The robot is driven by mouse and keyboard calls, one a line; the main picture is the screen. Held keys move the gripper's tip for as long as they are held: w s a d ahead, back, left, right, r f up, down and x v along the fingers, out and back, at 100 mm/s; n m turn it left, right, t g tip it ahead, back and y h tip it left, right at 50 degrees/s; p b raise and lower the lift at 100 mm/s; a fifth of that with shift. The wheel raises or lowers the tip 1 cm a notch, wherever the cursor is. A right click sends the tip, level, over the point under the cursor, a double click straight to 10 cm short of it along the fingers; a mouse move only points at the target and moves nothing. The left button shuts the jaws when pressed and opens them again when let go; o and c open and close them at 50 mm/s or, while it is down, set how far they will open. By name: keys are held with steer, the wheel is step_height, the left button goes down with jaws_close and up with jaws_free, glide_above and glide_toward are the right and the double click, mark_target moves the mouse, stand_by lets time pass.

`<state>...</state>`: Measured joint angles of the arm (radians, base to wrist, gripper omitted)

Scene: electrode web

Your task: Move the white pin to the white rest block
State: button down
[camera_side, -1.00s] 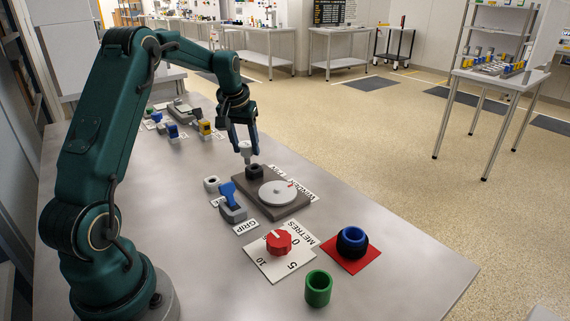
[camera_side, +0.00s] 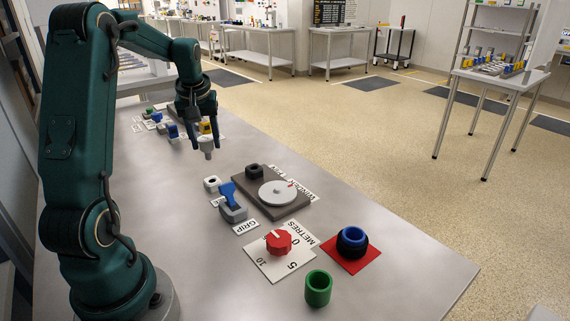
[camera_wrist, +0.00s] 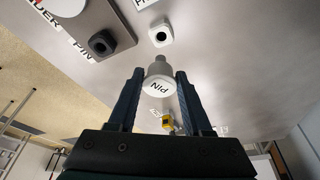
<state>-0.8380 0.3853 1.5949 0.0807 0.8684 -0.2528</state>
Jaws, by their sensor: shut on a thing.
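The white pin (camera_side: 206,146) is held upright between the fingers of my gripper (camera_side: 197,132), in the air above the table. The white rest block (camera_side: 212,184) sits on the table, left of the grey plate and lower in the side view than the pin. In the wrist view the rest block (camera_wrist: 160,34) shows a dark hole. The black socket (camera_side: 255,171) on the plate is empty.
The grey plate (camera_side: 300,203) carries a pale disc (camera_side: 277,192). A blue-handled clamp (camera_side: 230,201) stands close to the rest block. A red knob (camera_side: 279,241), a blue and black ring (camera_side: 352,241) and a green cup (camera_side: 318,288) stand nearer. Blue and yellow blocks stand behind.

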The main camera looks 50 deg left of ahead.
mark_target(207, 151)
steer(key=shift+f, duration=2.45)
steer(key=shift+f, duration=1.65)
steer(key=shift+c, duration=1.2)
jaws_free()
steer(key=shift+v, duration=2.55)
